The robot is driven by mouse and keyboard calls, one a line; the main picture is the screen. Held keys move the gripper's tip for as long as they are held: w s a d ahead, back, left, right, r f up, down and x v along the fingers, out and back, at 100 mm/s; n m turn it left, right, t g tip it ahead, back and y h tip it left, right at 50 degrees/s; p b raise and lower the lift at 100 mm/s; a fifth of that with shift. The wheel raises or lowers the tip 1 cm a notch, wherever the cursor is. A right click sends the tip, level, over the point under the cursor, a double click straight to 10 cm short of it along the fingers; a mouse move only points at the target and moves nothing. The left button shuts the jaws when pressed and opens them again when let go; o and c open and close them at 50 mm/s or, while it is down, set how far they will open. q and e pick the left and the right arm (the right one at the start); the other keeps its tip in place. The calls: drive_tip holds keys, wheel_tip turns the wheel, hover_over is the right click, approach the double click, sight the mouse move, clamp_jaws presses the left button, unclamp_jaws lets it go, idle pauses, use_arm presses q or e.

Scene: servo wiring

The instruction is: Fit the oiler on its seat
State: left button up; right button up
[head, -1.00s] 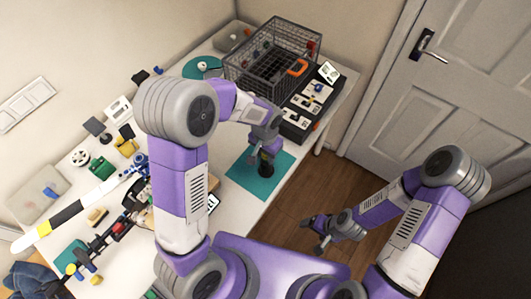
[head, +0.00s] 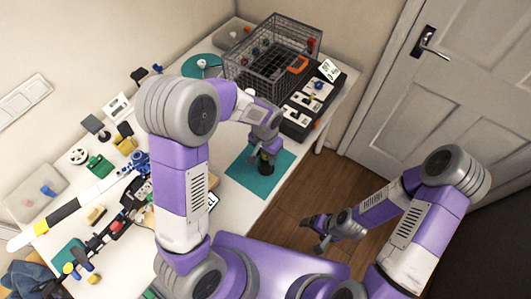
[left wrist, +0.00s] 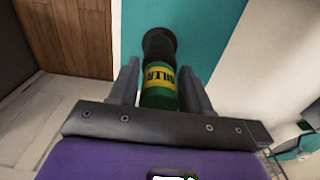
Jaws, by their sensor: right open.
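The oiler (left wrist: 159,85) is a green bottle with a yellow lettered label and a dark end, seen in the left wrist view. In the head view its dark part (head: 266,168) shows at the teal mat (head: 249,187), below my left gripper (head: 265,150). In the left wrist view my left gripper (left wrist: 160,82) has one finger on each side of the oiler. I cannot tell whether the fingers press on it. My right gripper (head: 316,231) is open and empty, off the table over the floor. I cannot make out the oiler's seat for certain.
A wire basket (head: 232,75) and a black tray with white-topped parts (head: 290,125) stand at the table's far end. A teal disc (head: 194,72) lies near the wall. The table's left part is crowded with small items and a long yellow-black-white bar (head: 62,213).

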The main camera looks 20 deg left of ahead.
use_arm(q)
drive_tip(key=o, duration=0.3)
drive_tip(key=shift+o, duration=0.2)
wheel_tip(320, 180, up, 8)
drive_tip(key=shift+f+p, duration=0.2)
drive_tip(key=shift+p, duration=0.55)
